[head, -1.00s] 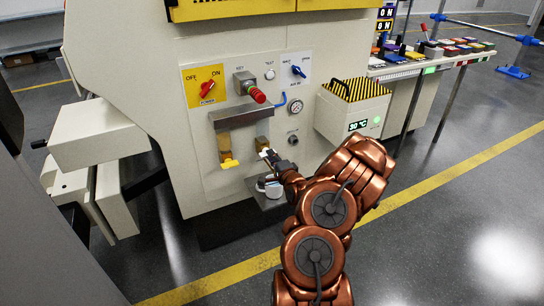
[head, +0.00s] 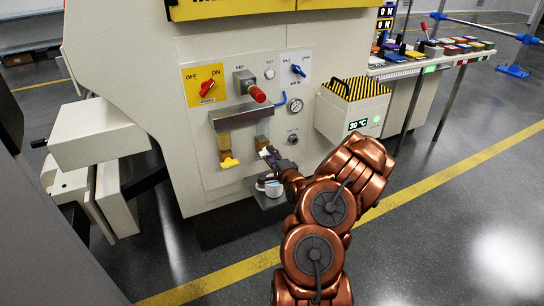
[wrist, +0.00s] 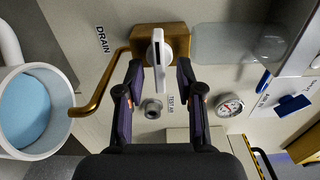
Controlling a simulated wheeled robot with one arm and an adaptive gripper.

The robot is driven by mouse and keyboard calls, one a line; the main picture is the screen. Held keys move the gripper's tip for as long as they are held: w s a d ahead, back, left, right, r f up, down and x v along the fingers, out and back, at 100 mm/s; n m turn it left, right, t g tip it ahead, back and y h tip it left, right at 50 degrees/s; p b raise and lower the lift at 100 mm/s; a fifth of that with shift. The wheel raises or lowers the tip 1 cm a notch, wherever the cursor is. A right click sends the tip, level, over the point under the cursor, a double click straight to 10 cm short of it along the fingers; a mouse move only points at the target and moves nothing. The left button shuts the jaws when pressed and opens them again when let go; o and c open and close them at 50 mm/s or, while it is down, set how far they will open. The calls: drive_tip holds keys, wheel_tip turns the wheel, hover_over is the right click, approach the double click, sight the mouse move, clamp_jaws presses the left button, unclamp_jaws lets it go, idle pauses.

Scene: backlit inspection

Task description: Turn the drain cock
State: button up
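The drain cock is a brass valve body (wrist: 172,42) with a white lever (wrist: 158,52) and a curved brass spout, beside the word DRAIN in the wrist view. In the head view its brass part (head: 262,141) shows on the machine's lower front panel. My gripper (wrist: 158,72) is open, with one dark finger on each side of the lever. Gaps show between the fingers and the lever. In the head view my gripper (head: 268,154) is at the cock and hides most of the lever. A white cup (wrist: 62,128) with blue inside is below the spout.
A grey ledge (head: 233,118) juts out above both. The cup stands on a small shelf (head: 268,201). A pressure gauge (wrist: 230,105) and a beige box (head: 352,112) are to the right.

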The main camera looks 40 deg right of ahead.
drive_tip(key=v, duration=1.2)
idle(0.4)
idle(0.5)
